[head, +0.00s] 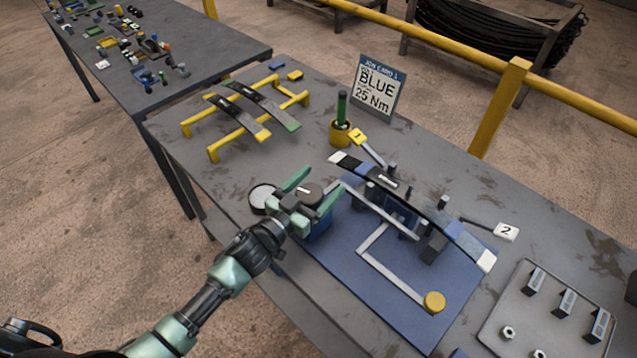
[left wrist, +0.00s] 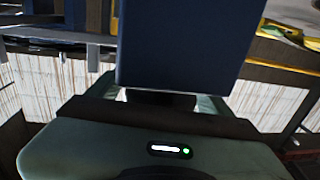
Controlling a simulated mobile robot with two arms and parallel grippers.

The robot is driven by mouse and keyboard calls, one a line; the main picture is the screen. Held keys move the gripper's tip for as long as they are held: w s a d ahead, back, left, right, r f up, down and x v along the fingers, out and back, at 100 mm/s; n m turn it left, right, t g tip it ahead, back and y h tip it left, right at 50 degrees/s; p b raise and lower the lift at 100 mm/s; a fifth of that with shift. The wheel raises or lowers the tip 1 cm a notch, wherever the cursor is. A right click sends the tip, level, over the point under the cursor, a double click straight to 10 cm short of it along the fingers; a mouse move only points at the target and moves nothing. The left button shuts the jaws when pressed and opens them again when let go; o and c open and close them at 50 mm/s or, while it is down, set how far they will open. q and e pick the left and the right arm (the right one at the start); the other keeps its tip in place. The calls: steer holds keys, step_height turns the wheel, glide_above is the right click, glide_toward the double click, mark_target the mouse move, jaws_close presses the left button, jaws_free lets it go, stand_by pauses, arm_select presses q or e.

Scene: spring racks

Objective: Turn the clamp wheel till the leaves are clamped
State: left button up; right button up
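The leaf stack (head: 408,202), dark with blue bands and pale ends, lies across dark supports on the blue base plate (head: 385,285). A dark round wheel (head: 310,192) with a white mark sits on a blue block (head: 318,228) at the plate's left end. My left gripper (head: 318,184) has its green fingers spread, one on each side of the wheel. I cannot tell whether they touch it. In the left wrist view a dark blue block (left wrist: 190,45) fills the middle, partly hiding the fingers. My right gripper is not in view.
A white-faced dial (head: 263,197) is left of the wheel. A bent grey bar with a yellow knob (head: 434,302) lies in front. Behind are a yellow rack with leaves (head: 214,147), a yellow cup (head: 340,134) and a "BLUE 25 Nm" sign (head: 377,88). A parts tray (head: 515,285) is right.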

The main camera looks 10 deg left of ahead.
arm_select(q)
steer(key=c, duration=1.3)
steer(key=shift+m+g+h, duration=0.3)
steer(key=shift+m+h, duration=0.1)
steer(key=shift+h, duration=0.2)
steer(key=shift+s+d+m+g+h+p, duration=0.1)
steer(key=shift+m+g+h+p, duration=0.25)
steer(key=shift+m+g+h, duration=0.35)
steer(key=shift+s+d+m+g+h, duration=0.15)
steer(key=shift+m+g+h, duration=0.5)
steer(key=shift+h, duration=0.45)
steer(key=m+g+h+b, duration=0.2)
steer(key=g, duration=0.1)
steer(key=shift+s+d+f+m, duration=0.15)
steer(key=shift+s+d+m, duration=0.05)
steer(key=shift+d+m, duration=0.15)
steer(key=m+g+h+b, duration=0.1)
steer(key=g+b, duration=0.1)
steer(key=s+m+g+h+b, duration=0.1)
steer(key=m+g+b, duration=0.1)
steer(key=g, duration=0.1)
steer(key=shift+d+m+h, duration=0.2)
steer(key=shift+m+h, duration=0.1)
steer(key=shift+h, duration=0.1)
steer(key=shift+s+d+m+g+b, duration=0.1)
steer(key=shift+s+m+g+b, duration=0.2)
steer(key=shift+m+g+b, duration=0.55)
steer(key=shift+r+n, duration=0.2)
steer(key=shift+n, duration=0.05)
